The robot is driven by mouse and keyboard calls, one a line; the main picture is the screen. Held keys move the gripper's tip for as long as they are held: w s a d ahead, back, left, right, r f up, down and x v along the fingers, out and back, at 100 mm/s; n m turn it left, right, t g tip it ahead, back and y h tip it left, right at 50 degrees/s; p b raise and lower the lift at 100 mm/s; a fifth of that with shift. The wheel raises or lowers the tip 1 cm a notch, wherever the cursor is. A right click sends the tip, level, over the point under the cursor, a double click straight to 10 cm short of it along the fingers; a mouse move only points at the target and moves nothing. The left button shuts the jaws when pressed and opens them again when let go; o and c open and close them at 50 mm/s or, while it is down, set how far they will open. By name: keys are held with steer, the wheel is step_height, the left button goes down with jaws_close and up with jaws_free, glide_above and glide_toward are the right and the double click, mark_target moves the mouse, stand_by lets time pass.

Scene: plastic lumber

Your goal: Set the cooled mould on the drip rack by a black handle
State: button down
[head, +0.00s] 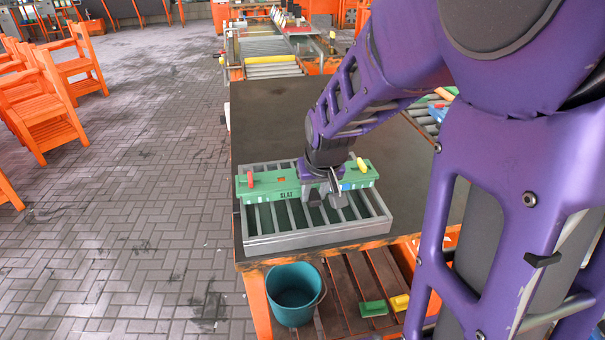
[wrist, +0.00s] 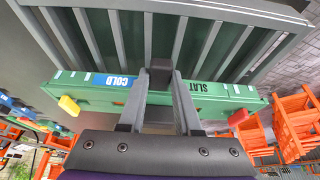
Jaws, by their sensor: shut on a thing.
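The mould is a long green bar (head: 268,189) marked SLAT, with a blue COLD label that shows in the wrist view. It has a red handle (head: 250,179) at its left end and a yellow handle (head: 361,164) near its right end in the head view. My gripper (head: 333,193) is shut at the mould's middle; in the wrist view its fingers (wrist: 160,80) close on a dark block that looks like a black handle. The mould lies level across the grey slatted drip rack (head: 320,237), over its back half. I cannot tell whether it touches the slats.
The rack stands at the front of a dark table (head: 265,120) with clear room behind it. A teal bucket (head: 293,295) and green (head: 373,308) and yellow (head: 399,302) pieces are below. A roller conveyor (head: 272,66) is beyond. Orange chairs (head: 45,125) stand left.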

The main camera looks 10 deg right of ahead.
steer(key=shift+w+f+b, duration=0.1)
steer(key=shift+f+b, duration=0.2)
steer(key=shift+b, duration=0.05)
stand_by(1.1)
steer(key=c, duration=0.6)
jaws_free()
steer(key=o, duration=0.5)
steer(key=shift+s+f, duration=0.15)
steer(key=shift+s, duration=0.05)
steer(key=shift+r+p, duration=2.65)
steer(key=shift+r, duration=0.95)
steer(key=shift+w, duration=0.1)
